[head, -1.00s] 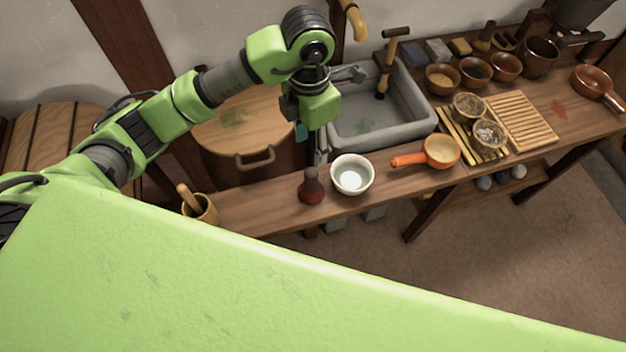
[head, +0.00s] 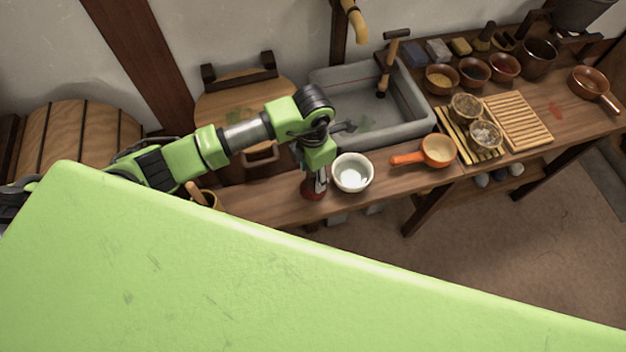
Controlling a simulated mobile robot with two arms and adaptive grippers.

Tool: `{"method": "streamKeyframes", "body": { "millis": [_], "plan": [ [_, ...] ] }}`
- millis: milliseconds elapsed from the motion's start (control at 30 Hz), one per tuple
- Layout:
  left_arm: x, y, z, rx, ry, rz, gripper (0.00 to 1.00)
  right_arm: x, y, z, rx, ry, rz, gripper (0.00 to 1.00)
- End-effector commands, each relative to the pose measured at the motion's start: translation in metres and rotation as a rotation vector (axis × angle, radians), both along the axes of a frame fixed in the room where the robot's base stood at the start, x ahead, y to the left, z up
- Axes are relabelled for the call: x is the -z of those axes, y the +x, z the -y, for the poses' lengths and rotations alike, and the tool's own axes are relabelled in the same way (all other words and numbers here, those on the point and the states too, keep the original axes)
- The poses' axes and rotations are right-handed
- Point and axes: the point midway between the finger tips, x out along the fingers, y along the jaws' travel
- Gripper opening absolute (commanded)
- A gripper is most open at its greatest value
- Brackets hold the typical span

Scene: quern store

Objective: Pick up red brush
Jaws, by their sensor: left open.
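The red brush (head: 313,193) stands upright on the wooden counter, just left of a white bowl. Its red lower part shows; its handle is mostly hidden behind my gripper. My left gripper (head: 316,178) points down right at the brush, with its fingers around or in front of the handle; I cannot tell which. The gripper is open. My right gripper is not in view.
The white bowl (head: 352,173) stands close beside the brush on the right. An orange-handled pan (head: 437,151) lies further right. A grey stone sink (head: 408,112) is behind. A cup with a wooden tool (head: 208,199) stands left. The counter's front edge is near the brush.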

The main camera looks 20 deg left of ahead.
Motion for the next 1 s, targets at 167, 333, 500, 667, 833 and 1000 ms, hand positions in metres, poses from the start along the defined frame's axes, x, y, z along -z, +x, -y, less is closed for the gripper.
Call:
{"method": "streamKeyframes", "body": {
  "millis": [167,333,500,667,833,1000],
  "plan": [
    [0.002,0.000,0.000,0.001,-0.001,0.001,0.44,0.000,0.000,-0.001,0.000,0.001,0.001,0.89],
    [0.002,0.000,0.000,0.001,-0.001,0.001,0.15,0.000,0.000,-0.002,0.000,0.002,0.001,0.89],
    [0.002,0.000,0.000,0.000,-0.001,0.001,0.00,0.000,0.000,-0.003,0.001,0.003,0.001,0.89],
    [0.001,0.000,0.000,0.000,-0.001,0.001,0.00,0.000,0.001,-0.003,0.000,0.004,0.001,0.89],
    [-0.004,0.001,0.000,0.000,-0.001,0.002,0.00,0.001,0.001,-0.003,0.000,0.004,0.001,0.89],
    [-0.022,0.002,0.000,0.001,0.000,0.005,0.00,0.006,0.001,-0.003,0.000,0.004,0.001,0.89]
  ]
}}
